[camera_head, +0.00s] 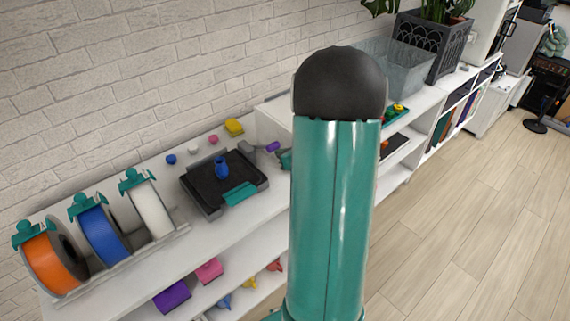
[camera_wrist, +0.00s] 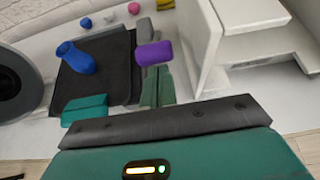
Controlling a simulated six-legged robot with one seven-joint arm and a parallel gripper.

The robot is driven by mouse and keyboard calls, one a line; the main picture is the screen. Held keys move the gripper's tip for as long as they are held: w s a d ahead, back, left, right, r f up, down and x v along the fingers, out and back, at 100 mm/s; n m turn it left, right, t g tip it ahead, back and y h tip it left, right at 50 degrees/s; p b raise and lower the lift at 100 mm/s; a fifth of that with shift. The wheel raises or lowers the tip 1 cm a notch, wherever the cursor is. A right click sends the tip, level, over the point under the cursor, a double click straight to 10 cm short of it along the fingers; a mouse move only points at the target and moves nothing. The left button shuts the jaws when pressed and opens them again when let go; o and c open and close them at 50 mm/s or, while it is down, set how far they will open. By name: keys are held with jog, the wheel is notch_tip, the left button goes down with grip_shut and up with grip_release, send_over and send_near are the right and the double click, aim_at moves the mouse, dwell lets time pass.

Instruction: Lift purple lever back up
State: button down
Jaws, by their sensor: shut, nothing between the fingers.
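The purple lever handle (camera_wrist: 154,53) is a short rounded bar by a grey post (camera_wrist: 145,30) at the right side of a black tray-like machine (camera_wrist: 98,65). The handle also shows in the head view (camera_head: 272,146), just right of the grey post, near the shelf top. My gripper (camera_wrist: 157,76) shows in the wrist view as shut teal fingers, with tips just below the handle; I cannot tell whether they touch it. In the head view, the gripper (camera_head: 285,159) is mostly hidden behind my arm.
A blue vase-like piece (camera_head: 221,167) stands on the machine, with a teal part (camera_head: 240,193) at its front. Orange, blue and white spools stand left. A white box (camera_wrist: 196,45) rises close to the right of the lever. Small coloured pieces lie behind.

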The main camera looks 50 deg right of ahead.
jog(key=w+r, duration=0.1)
jog(key=r, duration=0.2)
jog(key=shift+w+d+r, duration=0.1)
jog(key=shift+w, duration=0.3)
jog(key=shift+w+r, duration=0.15)
jog(key=shift+w, duration=0.05)
jog(key=shift+s+r, duration=0.1)
jog(key=shift+r, duration=0.5)
jog(key=shift+r, duration=0.1)
